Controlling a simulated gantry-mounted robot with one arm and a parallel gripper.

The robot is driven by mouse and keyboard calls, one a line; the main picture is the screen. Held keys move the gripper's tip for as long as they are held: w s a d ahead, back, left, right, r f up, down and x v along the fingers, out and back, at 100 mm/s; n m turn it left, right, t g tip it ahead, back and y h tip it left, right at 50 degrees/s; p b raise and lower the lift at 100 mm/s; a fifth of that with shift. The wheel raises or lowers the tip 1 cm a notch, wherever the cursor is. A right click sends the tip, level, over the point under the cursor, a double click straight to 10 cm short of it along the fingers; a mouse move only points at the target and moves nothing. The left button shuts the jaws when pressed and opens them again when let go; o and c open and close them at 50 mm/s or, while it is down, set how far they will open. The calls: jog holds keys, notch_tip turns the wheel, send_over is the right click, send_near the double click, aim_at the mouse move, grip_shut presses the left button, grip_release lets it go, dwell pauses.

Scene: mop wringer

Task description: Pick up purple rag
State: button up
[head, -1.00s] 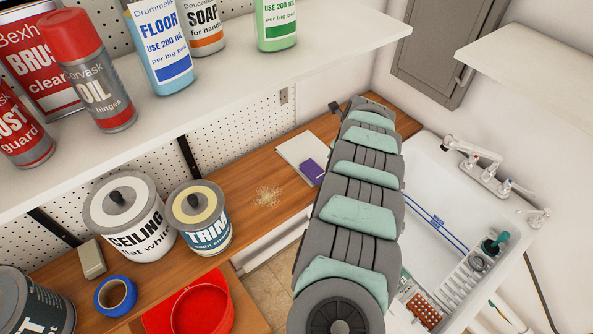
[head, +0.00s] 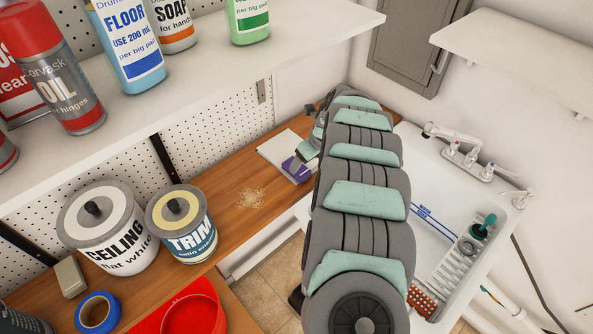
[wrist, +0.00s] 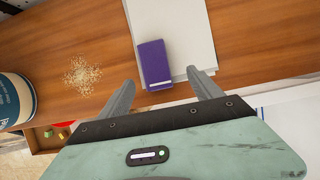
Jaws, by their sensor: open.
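The purple rag (wrist: 154,62) looks like a small flat rectangular block with a pale strip near one end. It lies on the left part of a white sheet or board (wrist: 187,28) on the wooden counter. In the head view the rag (head: 298,172) is partly covered by my gripper (head: 305,154). In the wrist view my gripper (wrist: 160,77) is open, with its two fingers apart near the rag's near end. Nothing is held. Whether the fingers touch the rag cannot be told.
Pale crumbs (head: 250,198) lie on the counter left of the rag. The CEILING can (head: 105,235) and TRIM can (head: 185,235) stand further left. A white shelf (head: 200,85) with bottles overhangs the counter. A white sink (head: 425,180) lies to the right.

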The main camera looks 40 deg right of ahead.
aim_at(300, 169)
jog(key=shift+a+p+x, duration=0.2)
jog(key=shift+p+x, duration=0.1)
jog(key=shift+x, duration=1)
jog(key=shift+a+p+x, duration=0.2)
jog(key=shift+p+x, duration=0.1)
jog(key=shift+x, duration=1)
jog(key=shift+w+r, duration=0.1)
jog(key=c, duration=1.4)
jog(key=shift+r, duration=0.15)
jog(key=shift+r+b, duration=0.2)
jog(key=shift+b, duration=0.1)
notch_tip(300, 169, up, 7)
jog(key=shift+f+b, duration=0.15)
jog(key=shift+b, duration=0.65)
jog(key=shift+s+d+f+p, duration=0.1)
jog(key=shift+s+d+p, duration=0.05)
jog(key=shift+s+p, duration=4.15)
jog(key=shift+s+d+f+p, duration=0.1)
jog(key=shift+s+p, duration=2.8)
jog(key=shift+s, duration=2.8)
